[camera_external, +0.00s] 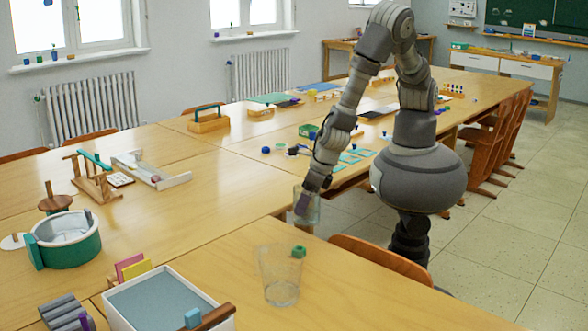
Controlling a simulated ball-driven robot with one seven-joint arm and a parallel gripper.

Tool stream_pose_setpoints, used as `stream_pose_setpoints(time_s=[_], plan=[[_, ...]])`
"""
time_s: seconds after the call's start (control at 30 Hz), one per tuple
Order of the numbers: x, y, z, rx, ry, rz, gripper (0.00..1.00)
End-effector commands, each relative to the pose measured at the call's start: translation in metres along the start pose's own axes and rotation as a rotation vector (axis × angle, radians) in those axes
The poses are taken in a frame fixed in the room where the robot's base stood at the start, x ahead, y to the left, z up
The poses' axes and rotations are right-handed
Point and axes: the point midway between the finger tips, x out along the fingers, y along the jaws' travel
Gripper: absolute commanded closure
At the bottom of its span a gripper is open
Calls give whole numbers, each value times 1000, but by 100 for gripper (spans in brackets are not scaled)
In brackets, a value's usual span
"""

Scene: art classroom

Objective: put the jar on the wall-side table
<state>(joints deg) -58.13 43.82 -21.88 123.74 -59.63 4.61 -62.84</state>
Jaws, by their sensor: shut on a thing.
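A clear, slightly greenish jar (314,211) is at the end of my arm, beside the edge of the long wooden tables. My gripper (304,201) is shut on the jar and covers part of it. The jar looks upright; I cannot tell whether it touches the table edge behind it. Another wooden table with white drawers (525,70) stands by the wall under the chalkboard. I cannot tell which of them is the wall-side table.
A clear tumbler (280,291) stands on the near table beside a small green piece (299,252). A green-and-white tub (72,249) and a blue-bottomed tray (160,302) are at left. Chairs (490,150) line the right side. Open tiled floor (520,200) lies at right.

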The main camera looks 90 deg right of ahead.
Motion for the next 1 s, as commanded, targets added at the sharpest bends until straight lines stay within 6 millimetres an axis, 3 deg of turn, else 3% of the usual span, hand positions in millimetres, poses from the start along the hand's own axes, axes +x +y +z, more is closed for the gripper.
stream_pose_setpoints(time_s=[0.17,0.27,0.47,0.7,0.83,1.0], plan=[[7,-17,13,1,6,-1,52],[13,-37,27,-3,14,-1,52],[28,-102,62,-19,27,8,52],[39,-200,89,-52,21,27,52],[39,-237,93,-68,12,33,52],[37,-264,94,-83,2,37,52]])
